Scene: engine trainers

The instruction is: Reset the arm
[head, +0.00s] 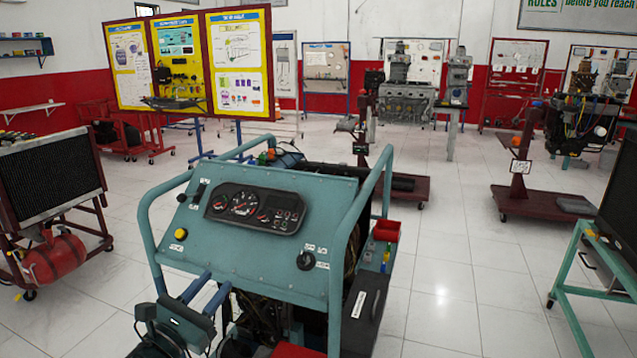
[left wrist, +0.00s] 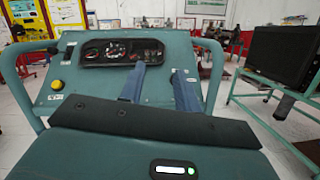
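My left gripper (head: 216,281) is low in the head view, in front of the teal engine trainer (head: 262,245). Its two blue fingers stand apart with nothing between them, and they point toward the trainer's sloped panel. In the left wrist view the open fingers (left wrist: 159,70) show in front of the same panel (left wrist: 85,85), below the gauge cluster (left wrist: 118,51). I cannot tell whether they touch it. The gauge cluster also shows in the head view (head: 255,208). My right gripper is in neither view.
Tube rails (head: 152,235) flank the trainer's panel. A red tray (head: 387,231) sits on its right side. A radiator stand (head: 45,185) is at left, a teal frame with a dark screen (head: 575,270) at right.

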